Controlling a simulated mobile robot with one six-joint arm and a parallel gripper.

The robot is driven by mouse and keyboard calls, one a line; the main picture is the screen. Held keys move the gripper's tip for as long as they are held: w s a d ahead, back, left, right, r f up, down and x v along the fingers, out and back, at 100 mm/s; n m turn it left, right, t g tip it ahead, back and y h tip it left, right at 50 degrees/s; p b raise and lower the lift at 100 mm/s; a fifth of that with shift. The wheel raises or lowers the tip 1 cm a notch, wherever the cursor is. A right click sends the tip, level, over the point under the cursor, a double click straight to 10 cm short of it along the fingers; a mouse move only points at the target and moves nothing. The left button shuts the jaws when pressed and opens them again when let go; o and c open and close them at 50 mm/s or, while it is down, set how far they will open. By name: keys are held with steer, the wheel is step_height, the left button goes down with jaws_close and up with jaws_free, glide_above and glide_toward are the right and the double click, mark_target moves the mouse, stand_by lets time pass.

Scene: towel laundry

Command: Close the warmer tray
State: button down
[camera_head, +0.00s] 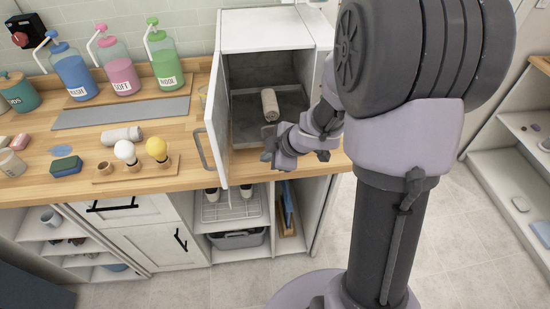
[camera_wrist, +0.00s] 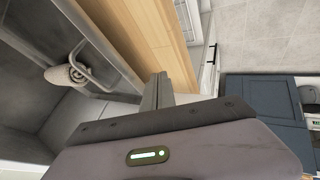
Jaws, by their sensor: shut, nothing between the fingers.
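The warmer (camera_head: 265,30) is a white box on the counter with its door (camera_head: 218,115) swung open to the left. Inside it a dark grey tray (camera_head: 244,133) holds a rolled beige towel (camera_head: 269,104). My gripper (camera_head: 268,148) is at the front of the opening, near the tray's front right side, with its fingers together and empty. In the wrist view the fingers (camera_wrist: 158,92) point past the counter edge. The towel (camera_wrist: 66,75) lies to their left, beside a curved metal bar (camera_wrist: 95,75). My arm hides the warmer's right side.
Below the warmer is an open shelf with a rack (camera_head: 230,208). Right of my arm is open floor (camera_head: 480,240).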

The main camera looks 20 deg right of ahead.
steer(key=shift+w+d+r, duration=0.15)
steer(key=shift+w+d, duration=0.15)
steer(key=shift+w, duration=0.55)
steer(key=shift+w+d+r, duration=0.15)
steer(key=shift+w+d, duration=0.1)
steer(key=shift+w, duration=0.6)
